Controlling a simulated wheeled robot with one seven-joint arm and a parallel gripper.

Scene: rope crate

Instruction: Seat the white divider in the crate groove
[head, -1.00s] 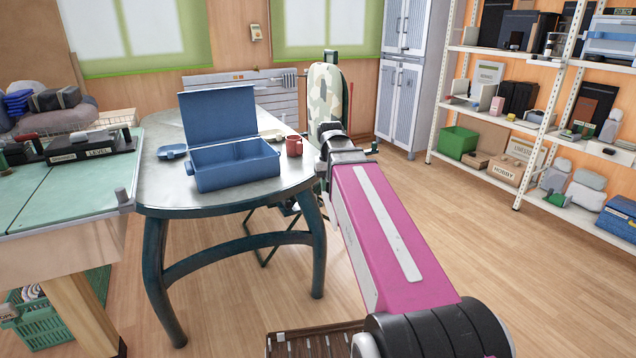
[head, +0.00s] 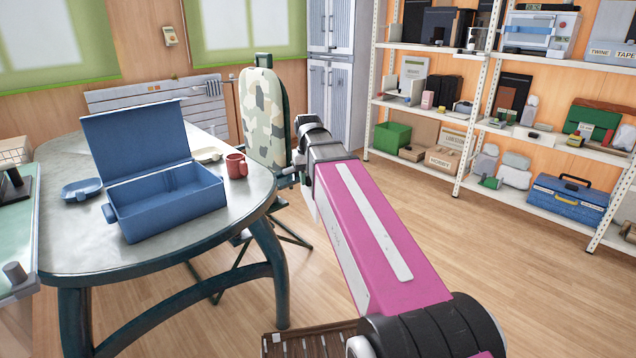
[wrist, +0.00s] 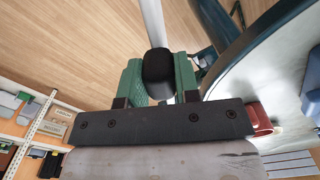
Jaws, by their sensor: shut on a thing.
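My gripper (wrist: 157,66) has green fingers, shut on the black grip (wrist: 158,72) of a piece whose pale white strip (wrist: 153,25) runs out to the top of the wrist view. I take this piece for the white divider, seen nearly edge-on; its far end is out of frame. The blue crate (head: 175,213) stands on the table with its lid raised at the back. A faint upright line shows on its inner wall; I cannot tell whether it is the groove. In the head view, my gripper is mostly hidden behind my pink arm, right of the crate.
The grey oval table (head: 75,240) also shows in the wrist view (wrist: 235,75). A red mug (head: 236,166), pale dish (head: 208,155) and blue dish (head: 81,190) surround the crate. An ironing board (head: 264,115) stands behind my arm. Shelves (head: 480,125) line the right; open floor lies between.

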